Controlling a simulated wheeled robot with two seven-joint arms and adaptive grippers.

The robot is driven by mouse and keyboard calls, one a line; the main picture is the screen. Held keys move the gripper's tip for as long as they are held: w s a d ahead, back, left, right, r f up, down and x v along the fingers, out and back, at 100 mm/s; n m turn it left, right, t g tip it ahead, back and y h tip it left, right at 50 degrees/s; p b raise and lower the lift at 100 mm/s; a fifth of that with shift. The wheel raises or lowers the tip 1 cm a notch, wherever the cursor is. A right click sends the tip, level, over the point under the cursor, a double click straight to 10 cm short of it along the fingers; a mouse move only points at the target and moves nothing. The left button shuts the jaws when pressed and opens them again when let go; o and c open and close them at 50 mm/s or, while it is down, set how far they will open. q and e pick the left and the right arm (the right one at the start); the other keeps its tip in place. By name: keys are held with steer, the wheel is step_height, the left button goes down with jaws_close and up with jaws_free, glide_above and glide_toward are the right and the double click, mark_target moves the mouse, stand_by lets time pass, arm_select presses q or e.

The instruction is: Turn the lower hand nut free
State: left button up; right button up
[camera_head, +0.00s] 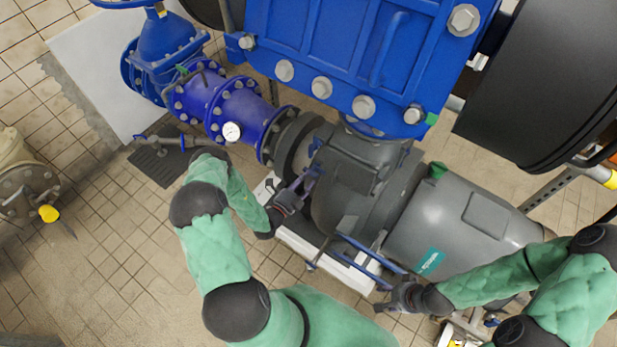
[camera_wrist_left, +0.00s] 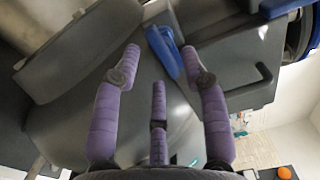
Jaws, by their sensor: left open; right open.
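My left gripper (camera_head: 300,187) is open beside the grey pump housing (camera_head: 365,185), its purple fingers pointing at the housing's left side. In the left wrist view its fingertips (camera_wrist_left: 160,62) are spread. A blue elongated piece (camera_wrist_left: 163,48) lies between and beyond the fingertips; it may be the lower hand nut, but I cannot tell for sure. No contact with it is clear. My right gripper (camera_head: 378,278) is open and empty at the lower right, in front of the pump and near its white base. In the head view I cannot clearly make out the hand nut.
A blue flanged pipe (camera_head: 225,105) with a white gauge (camera_head: 232,131) joins the pump from the left. A big blue bolted casing (camera_head: 350,50) stands above. A grey motor (camera_head: 470,215) is at right. Tiled floor (camera_head: 110,240) at left is open.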

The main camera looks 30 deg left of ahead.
mark_target(315, 170)
arm_select(q)
steer(key=shift+w+d, duration=0.1)
steer(key=shift+w, duration=1.15)
jaws_close()
steer(key=shift+n, duration=0.3)
steer(key=shift+s+d+r+n+p, duration=0.1)
steer(key=shift+n+p, duration=0.05)
steer(key=shift+n, duration=2.7)
steer(key=shift+d+f+n+p, duration=0.1)
steer(key=shift+d+n, duration=0.05)
steer(key=shift+n, duration=2.75)
steer(key=shift+s+d+r+n+p, duration=0.1)
steer(key=shift+n+p, duration=0.05)
steer(key=shift+n, duration=2.7)
